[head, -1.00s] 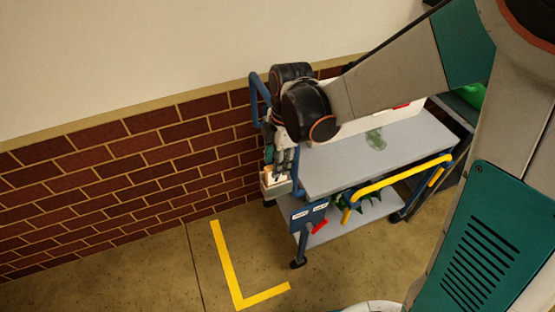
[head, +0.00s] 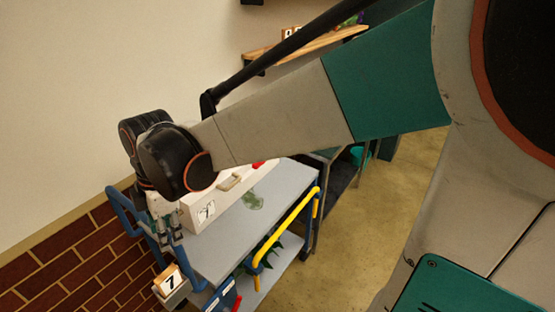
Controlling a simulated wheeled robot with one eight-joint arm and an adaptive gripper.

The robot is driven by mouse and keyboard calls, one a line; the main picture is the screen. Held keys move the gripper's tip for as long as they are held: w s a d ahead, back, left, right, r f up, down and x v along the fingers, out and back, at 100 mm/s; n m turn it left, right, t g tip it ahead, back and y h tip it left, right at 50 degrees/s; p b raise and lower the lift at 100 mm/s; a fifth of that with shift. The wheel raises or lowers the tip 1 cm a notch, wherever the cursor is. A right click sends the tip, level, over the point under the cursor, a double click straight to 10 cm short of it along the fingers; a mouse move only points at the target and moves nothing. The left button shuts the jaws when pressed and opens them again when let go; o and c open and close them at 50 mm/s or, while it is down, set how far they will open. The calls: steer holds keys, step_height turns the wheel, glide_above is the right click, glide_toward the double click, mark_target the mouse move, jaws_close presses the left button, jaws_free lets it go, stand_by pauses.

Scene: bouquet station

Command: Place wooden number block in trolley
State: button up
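A wooden number block with a black 7 (head: 169,281) is at the trolley's left end, low in the head view. It appears to sit in or against a small grey holder (head: 176,297). My gripper (head: 165,247) points down just above the block, its fingers apart. I see no finger closed over the block's numbered face, but contact at its top edge is unclear. The trolley has a grey top (head: 228,243), blue frame and yellow handle (head: 290,226). My wrist hides part of its far left end.
A white case with a number label (head: 206,211) and a crumpled green translucent item (head: 252,201) are on the trolley top. Green leaves lie on its lower shelf. A brick wall (head: 65,262) is close at left. A wooden wall shelf (head: 308,45) is behind; the floor at right is clear.

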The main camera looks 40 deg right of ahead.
steer(key=s+d+r+m+t, duration=0.2)
steer(key=s+d+m, duration=0.3)
steer(key=m, duration=0.4)
steer(key=s+d+r+m+t+h, duration=0.1)
steer(key=s+d+m+t, duration=0.3)
steer(key=m, duration=0.5)
steer(key=shift+s+d+r, duration=0.8)
steer(key=shift+s, duration=0.45)
